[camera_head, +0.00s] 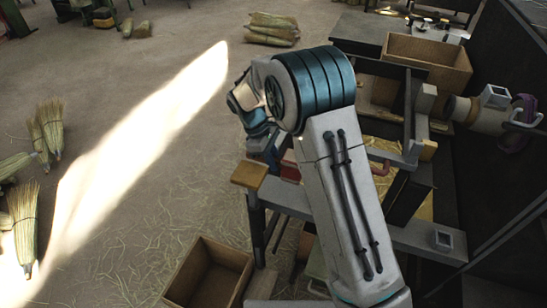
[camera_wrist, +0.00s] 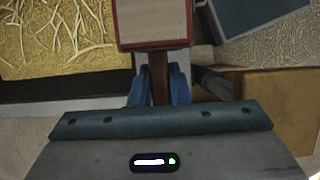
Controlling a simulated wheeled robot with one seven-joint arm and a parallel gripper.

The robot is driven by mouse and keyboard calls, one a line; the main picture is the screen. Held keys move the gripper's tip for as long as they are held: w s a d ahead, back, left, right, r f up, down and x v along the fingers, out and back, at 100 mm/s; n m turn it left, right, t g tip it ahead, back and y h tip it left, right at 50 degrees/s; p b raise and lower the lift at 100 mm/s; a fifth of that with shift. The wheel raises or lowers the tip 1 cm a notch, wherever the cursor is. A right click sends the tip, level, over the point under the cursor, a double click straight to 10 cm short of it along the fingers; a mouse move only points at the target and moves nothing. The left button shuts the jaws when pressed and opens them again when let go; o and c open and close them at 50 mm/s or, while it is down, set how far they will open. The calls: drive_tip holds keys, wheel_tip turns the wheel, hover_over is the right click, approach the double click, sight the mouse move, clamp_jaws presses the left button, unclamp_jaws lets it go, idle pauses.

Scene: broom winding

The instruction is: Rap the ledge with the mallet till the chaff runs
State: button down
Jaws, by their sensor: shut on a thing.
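In the wrist view my gripper (camera_wrist: 157,88) has its blue fingers closed on both sides of the brown handle of the mallet (camera_wrist: 152,24). The mallet's head, pale-faced with a red edge, is just beyond the fingers. Golden chaff (camera_wrist: 60,38) with pale straws lies left of the mallet head in the wrist view; straw (camera_head: 425,207) also shows beside my arm in the head view. I cannot tell which edge is the ledge, or whether the mallet touches anything.
A tan wooden block (camera_head: 248,175) sits on the grey frame's left end. An open wooden bin (camera_head: 210,272) stands on the floor below. A wooden crate (camera_head: 430,58) is at back right. Corn brooms (camera_head: 24,222) lie at left; the middle floor is mostly clear.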

wheel_tip(320, 180, down, 9)
drive_tip(key=b, duration=0.4)
drive_tip(key=shift+r, duration=0.15)
drive_tip(key=shift+r+p, duration=1.15)
drive_tip(key=shift+r, duration=0.6)
wheel_tip(320, 180, up, 8)
drive_tip(key=p, duration=0.8)
drive_tip(key=shift+f+b, duration=0.95)
drive_tip(key=shift+f, duration=0.5)
